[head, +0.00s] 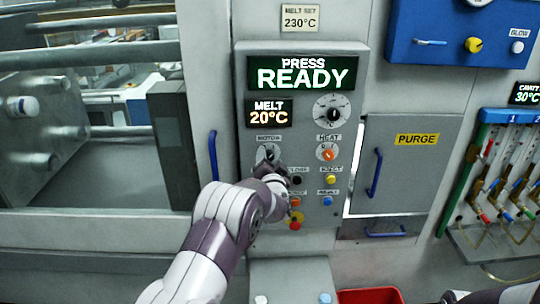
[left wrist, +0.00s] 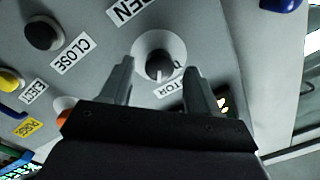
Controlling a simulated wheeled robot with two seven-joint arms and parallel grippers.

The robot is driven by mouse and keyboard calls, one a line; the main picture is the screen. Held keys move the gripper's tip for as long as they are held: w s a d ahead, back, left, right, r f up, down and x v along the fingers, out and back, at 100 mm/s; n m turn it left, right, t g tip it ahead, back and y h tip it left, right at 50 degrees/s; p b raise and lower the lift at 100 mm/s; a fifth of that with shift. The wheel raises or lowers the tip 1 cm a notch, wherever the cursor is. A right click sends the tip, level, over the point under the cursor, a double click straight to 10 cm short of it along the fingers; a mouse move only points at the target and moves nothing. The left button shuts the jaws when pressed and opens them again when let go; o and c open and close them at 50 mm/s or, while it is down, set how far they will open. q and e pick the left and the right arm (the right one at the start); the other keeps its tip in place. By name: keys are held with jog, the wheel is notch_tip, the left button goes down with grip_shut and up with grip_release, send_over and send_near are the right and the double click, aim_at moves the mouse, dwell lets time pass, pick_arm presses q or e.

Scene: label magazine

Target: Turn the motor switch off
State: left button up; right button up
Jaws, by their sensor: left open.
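The motor switch (head: 268,153) is a dark rotary knob on a pale round plate, below the MOTOR label on the grey press panel (head: 300,210). In the left wrist view the motor switch (left wrist: 159,64) shows a white mark on the side towards its partly hidden label. My left gripper (head: 269,166) is just in front of the panel at the knob's lower edge. In the left wrist view my left gripper (left wrist: 158,70) is open, with one finger on each side of the knob. Whether the fingers touch it I cannot tell. My right gripper is out of view.
The heat knob (head: 327,153) is to the right of the motor switch. Several coloured push buttons, including a yellow one (head: 330,180), lie below, close to my arm. Blue handles (head: 213,155) and (head: 375,172) flank the panel. The display (head: 302,73) reads PRESS READY.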

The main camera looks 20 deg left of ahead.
pick_arm(q)
jog(key=shift+s+a, duration=0.1)
jog(key=shift+w+f, duration=0.15)
jog(key=shift+w, duration=0.15)
jog(key=shift+w+f, duration=0.1)
jog(key=shift+w, duration=0.05)
jog(key=c, duration=1)
jog(key=shift+c, duration=0.2)
jog(key=shift+f, duration=0.1)
